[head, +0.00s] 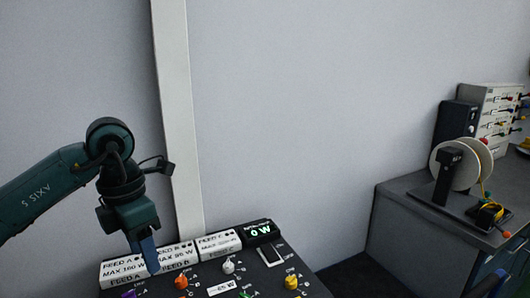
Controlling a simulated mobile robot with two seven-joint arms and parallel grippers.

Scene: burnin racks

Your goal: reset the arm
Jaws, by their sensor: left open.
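My left arm (50,190) comes in from the left, dark green with "AXIS 5" on it. My left gripper (149,256) points down in front of the black panel (210,287) and its row of white feed labels. Its blue finger overlaps the labels in the picture; I cannot tell whether it touches them. The jaws are open and I see nothing held in them. My right gripper is not in view.
At right, a grey bench (400,205) holds a cable reel (447,160) and a rack unit (485,100). Wall space between is clear.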

